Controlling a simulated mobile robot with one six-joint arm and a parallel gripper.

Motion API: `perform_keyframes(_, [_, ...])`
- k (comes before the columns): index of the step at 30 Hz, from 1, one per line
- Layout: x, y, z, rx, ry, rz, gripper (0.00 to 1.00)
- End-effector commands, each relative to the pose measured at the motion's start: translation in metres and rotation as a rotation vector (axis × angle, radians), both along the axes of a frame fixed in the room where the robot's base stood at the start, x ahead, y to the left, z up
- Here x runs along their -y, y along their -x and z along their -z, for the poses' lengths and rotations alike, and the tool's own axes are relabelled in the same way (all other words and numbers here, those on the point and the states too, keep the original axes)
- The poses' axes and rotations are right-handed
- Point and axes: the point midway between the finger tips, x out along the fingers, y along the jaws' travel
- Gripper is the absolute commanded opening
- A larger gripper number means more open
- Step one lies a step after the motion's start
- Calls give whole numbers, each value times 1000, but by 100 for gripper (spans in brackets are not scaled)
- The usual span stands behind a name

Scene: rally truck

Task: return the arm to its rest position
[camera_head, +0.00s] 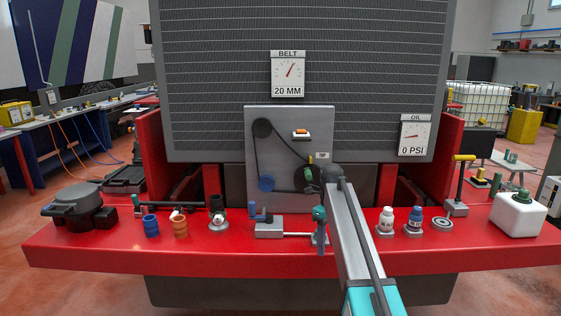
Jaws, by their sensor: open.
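My arm (351,237) reaches up from the lower right of the middle in the head view. Its grey link with a teal lower section ends at a dark joint (332,173), in front of the lower right of the grey belt panel (291,117). I cannot make out my gripper's fingers beyond that joint; the link or the joint may hide them. No held object shows.
The red bench (130,240) spans the front. A belt gauge (288,75) and an oil gauge (415,134) hang above.

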Motion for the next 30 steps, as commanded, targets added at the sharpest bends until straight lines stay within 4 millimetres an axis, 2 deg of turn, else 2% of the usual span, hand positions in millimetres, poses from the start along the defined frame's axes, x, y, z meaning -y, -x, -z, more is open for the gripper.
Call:
perform_keyframes(3, [1,14,41,-51,1,1,50])
perform_keyframes(14, [3,72,159,-194,1,-1,50])
perform_keyframes(21, [4,121,230,-272,-12,-50,50])
perform_keyframes(30, [6,191,310,-357,-52,-173,50])
